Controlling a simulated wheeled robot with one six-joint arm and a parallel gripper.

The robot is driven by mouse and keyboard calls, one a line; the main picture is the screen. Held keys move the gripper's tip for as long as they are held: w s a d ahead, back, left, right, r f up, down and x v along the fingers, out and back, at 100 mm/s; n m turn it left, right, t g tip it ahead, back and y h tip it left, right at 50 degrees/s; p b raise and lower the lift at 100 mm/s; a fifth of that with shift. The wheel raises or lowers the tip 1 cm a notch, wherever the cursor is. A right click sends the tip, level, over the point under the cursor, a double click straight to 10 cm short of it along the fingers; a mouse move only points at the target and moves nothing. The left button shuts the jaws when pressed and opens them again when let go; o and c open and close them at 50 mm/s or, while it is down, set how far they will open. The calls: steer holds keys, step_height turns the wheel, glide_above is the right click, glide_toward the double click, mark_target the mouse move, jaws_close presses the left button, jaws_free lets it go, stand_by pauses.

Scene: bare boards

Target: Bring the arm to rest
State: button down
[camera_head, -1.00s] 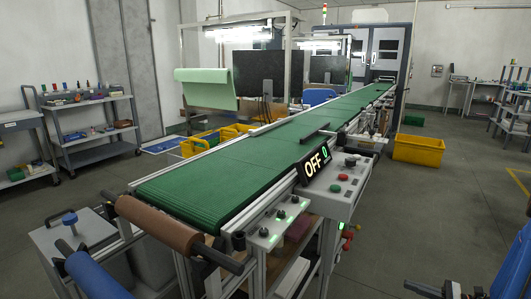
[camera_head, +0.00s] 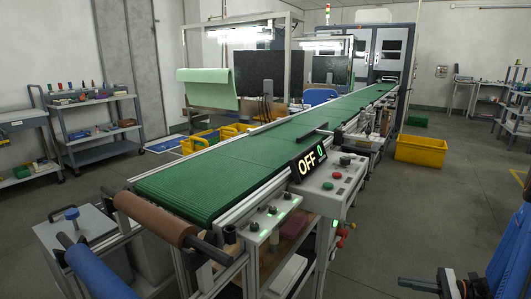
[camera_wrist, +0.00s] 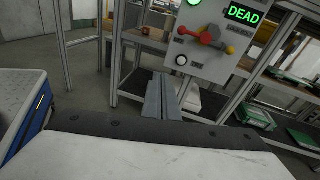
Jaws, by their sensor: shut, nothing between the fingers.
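My gripper shows in the wrist view (camera_wrist: 163,88) as two grey fingers lying together, with nothing between them. In the head view part of my dark arm end shows at the lower right corner, beside a blue link of my arm. It is apart from the conveyor, with open floor around it.
A yellow bin (camera_head: 420,151) stands on the floor at the right. Shelf carts (camera_head: 95,120) stand at the left. The right floor is mostly clear.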

steer(key=s+a+r+n+g+h, duration=0.35)
steer(key=s+a+r+n, duration=0.2)
steer(key=a, duration=0.25)
steer(key=s+a+r+n+g+h, duration=0.2)
steer(key=s+a+r+n+g, duration=0.3)
steer(key=a, duration=0.3)
steer(key=s+a+r+n+t+h, duration=0.3)
steer(key=s+r+n+t+h, duration=0.3)
steer(key=s+r+n+h, duration=0.3)
steer(key=shift+s+a+r+n+h, duration=0.35)
steer(key=shift+s+r+n, duration=0.75)
steer(key=shift+s, duration=1.2)
steer(key=shift+r+t, duration=0.1)
steer(key=shift+t, duration=0.15)
